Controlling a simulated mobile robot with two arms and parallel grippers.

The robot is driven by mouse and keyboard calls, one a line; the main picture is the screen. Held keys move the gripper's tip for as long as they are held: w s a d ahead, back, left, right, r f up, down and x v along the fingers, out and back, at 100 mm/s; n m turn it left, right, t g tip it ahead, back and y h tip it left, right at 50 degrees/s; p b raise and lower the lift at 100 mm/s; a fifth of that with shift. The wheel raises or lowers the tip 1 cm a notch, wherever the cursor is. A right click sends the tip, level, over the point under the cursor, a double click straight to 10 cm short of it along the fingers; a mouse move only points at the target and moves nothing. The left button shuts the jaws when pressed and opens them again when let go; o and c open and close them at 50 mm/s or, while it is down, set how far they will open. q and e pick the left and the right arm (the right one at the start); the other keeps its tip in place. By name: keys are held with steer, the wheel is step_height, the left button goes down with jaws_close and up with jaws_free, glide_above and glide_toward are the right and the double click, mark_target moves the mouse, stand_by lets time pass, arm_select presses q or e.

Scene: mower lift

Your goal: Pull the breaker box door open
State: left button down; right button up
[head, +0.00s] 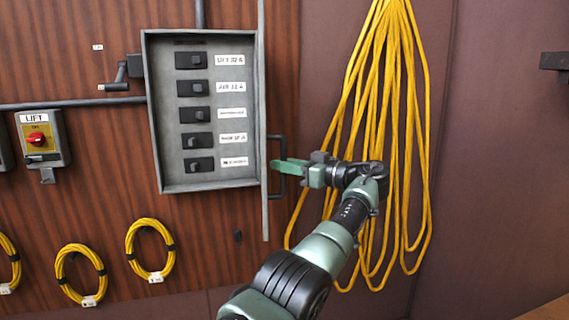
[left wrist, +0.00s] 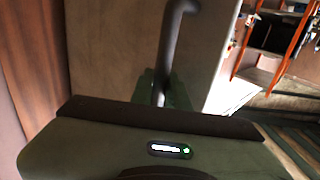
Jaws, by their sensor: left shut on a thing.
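The grey breaker box (head: 153,120) is mounted on the wood-panelled wall, and its inside shows a column of black breakers with white labels. Its door (head: 262,120) stands open on the right side, seen nearly edge-on. A dark bar handle (head: 283,141) sticks out to the right of the door. My right gripper is not in view.
A lift switch box (head: 42,138) with a red knob is at the left. Coiled yellow cables (head: 150,250) hang below the breaker box.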

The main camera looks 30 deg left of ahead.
arm_select(q)
steer(key=shift+r, duration=0.15)
steer(key=c, duration=1.5)
jaws_free()
steer(key=shift+a, duration=0.1)
steer(key=shift+o, duration=0.7)
steer(key=shift+a, duration=0.1)
steer(key=d+p, duration=0.1)
steer(key=d, duration=0.6)
steer(key=shift+w+d, duration=0.15)
steer(key=shift+d, duration=0.25)
